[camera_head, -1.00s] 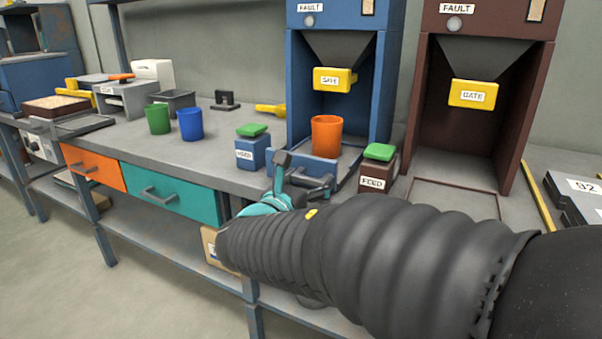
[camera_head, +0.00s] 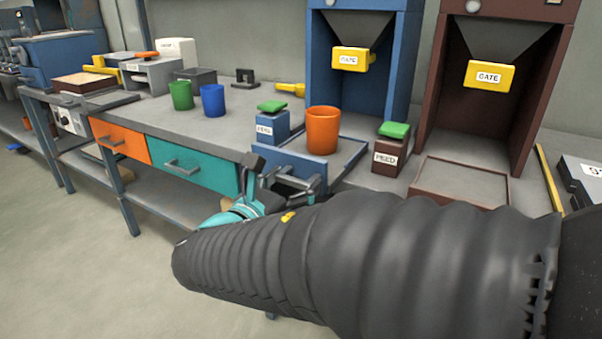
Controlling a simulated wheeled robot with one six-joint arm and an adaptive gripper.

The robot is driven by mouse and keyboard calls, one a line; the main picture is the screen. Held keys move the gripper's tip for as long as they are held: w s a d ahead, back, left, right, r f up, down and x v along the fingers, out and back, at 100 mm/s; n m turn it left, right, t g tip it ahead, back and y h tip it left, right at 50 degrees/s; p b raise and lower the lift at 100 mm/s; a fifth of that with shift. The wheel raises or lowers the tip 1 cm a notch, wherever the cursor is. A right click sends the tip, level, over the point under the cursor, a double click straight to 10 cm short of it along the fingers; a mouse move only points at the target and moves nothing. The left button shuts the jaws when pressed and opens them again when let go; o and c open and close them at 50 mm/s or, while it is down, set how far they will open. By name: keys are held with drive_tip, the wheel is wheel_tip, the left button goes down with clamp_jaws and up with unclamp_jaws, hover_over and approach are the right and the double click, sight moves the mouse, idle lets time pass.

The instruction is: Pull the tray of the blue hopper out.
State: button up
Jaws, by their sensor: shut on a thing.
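The blue hopper (camera_head: 405,75) stands at the back of the bench, with a yellow gate block (camera_head: 350,60) under its funnel. Its blue tray (camera_head: 350,152) sticks out of the housing toward the bench's front edge. An orange cup (camera_head: 322,132) stands upright on the tray. My gripper (camera_head: 277,180) is at the tray's front and is shut on its handle (camera_head: 300,180). The fingertips are partly hidden by the handle and my sleeved arm.
A blue box with a green button (camera_head: 272,122) stands left of the tray, a dark red FEED box (camera_head: 391,152) right of it. The dark red hopper (camera_head: 548,90) is further right. Green (camera_head: 181,95) and blue (camera_head: 213,100) cups stand left. Orange (camera_head: 120,141) and teal (camera_head: 195,166) drawers are below.

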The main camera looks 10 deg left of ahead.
drive_tip(key=shift+s, duration=0.1)
drive_tip(key=o, duration=1.6)
drive_tip(key=shift+s+a, duration=0.15)
drive_tip(key=shift+a, duration=0.05)
drive_tip(key=shift+o, duration=0.2)
drive_tip(key=shift+d, duration=0.1)
drive_tip(key=v, duration=1.2)
